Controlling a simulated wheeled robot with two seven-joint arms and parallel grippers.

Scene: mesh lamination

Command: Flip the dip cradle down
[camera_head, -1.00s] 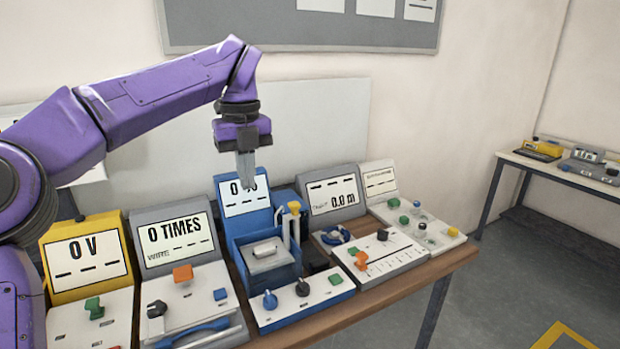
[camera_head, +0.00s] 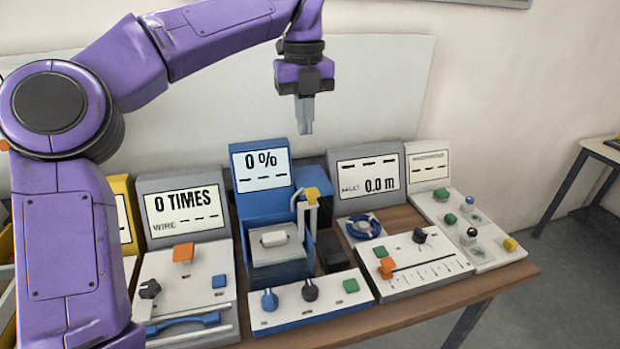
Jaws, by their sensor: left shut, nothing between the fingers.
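The blue dip station (camera_head: 262,207) stands mid-table with a screen (camera_head: 261,169) reading "0 %". A grey cradle plate with a white handle (camera_head: 274,239) sits in its blue bay. An upright white arm with a yellow-orange top (camera_head: 312,195) stands at the bay's right side; I cannot tell which part is the dip cradle. Blue and black knobs and a green button (camera_head: 351,286) are on its white front panel. My left gripper (camera_head: 304,128) points down, shut and empty, above and behind the station, apart from it. My right gripper is out of view.
To the left is the "0 TIMES" station (camera_head: 186,217) with an orange knob. To the right are a "0.0 m" station (camera_head: 370,177) and a white panel with several coloured knobs (camera_head: 467,227). The table's front edge (camera_head: 455,296) is near the panels.

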